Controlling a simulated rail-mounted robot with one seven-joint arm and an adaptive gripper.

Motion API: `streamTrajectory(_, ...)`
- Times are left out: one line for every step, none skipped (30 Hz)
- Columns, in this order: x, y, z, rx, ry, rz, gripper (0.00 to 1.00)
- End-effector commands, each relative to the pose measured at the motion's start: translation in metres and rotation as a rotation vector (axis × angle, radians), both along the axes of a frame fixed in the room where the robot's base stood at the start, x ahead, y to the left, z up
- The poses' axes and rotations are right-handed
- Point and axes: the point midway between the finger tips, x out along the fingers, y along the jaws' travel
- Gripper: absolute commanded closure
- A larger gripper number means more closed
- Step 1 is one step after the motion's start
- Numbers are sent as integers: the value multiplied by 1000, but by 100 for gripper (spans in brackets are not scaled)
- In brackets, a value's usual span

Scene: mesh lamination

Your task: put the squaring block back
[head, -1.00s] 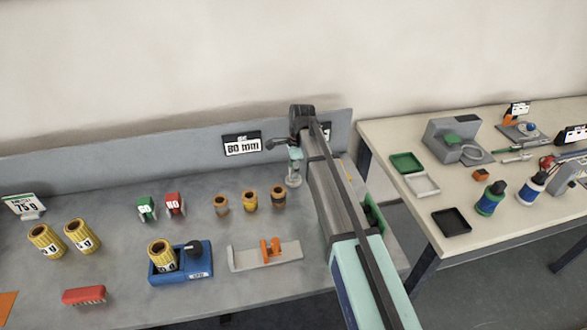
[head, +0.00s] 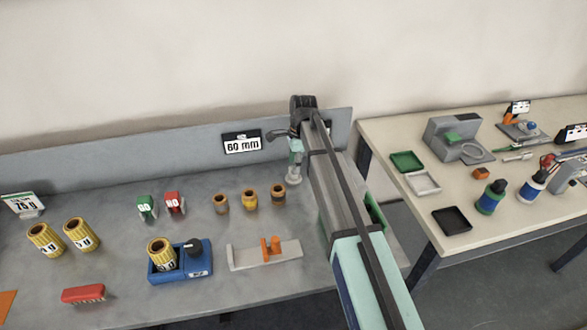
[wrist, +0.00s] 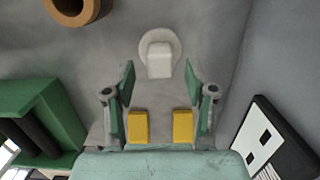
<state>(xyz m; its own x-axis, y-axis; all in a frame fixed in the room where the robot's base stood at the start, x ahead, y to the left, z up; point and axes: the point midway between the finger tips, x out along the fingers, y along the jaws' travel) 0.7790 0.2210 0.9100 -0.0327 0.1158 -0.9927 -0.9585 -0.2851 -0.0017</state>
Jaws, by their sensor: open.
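A pale grey-white block on a round base (wrist: 160,58), which may be the squaring block, stands on the grey bench just beyond my fingertips in the wrist view. In the head view a pale piece (head: 295,174) shows just below my gripper (head: 296,150), near the back panel. In the wrist view my gripper (wrist: 160,82) is open and empty, its two green-padded fingers spread to either side of a line to the block. The block looks clear of both fingers. My arm hides part of the bench's right end.
Several brown rolls (head: 250,199) stand left of my gripper; one shows in the wrist view (wrist: 78,8). A grey fixture with an orange clamp (head: 265,253) lies in front. A green bin (wrist: 40,125) and a sign (wrist: 272,140) flank my gripper.

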Motion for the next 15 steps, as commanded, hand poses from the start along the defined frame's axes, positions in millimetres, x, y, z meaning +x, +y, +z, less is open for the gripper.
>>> streamTrajectory(1, -1, 8, 1, -3, 0, 44)
streamTrajectory(2, -2, 14, 1, -3, 0, 44)
streamTrajectory(2, -3, 21, 1, -3, 0, 44)
streamTrajectory(2, -3, 27, 1, -4, 0, 44)
streamTrajectory(2, -4, 33, 1, -3, 0, 44)
streamTrajectory(3, -5, 41, 1, -3, -1, 44)
streamTrajectory(3, -6, 46, 1, -3, -1, 44)
streamTrajectory(3, -6, 52, 1, -3, -1, 44)
streamTrajectory(3, -7, 59, 1, -2, -1, 44)
streamTrajectory(3, -8, 64, 1, -2, -1, 44)
streamTrajectory(3, -8, 68, 1, -3, -1, 44)
streamTrajectory(4, -9, 74, 1, -2, 0, 44)
streamTrajectory(4, -9, 78, 1, -2, -1, 44)
streamTrajectory(4, -10, 81, 0, -1, 0, 44)
streamTrajectory(4, -10, 85, 0, -1, -1, 44)
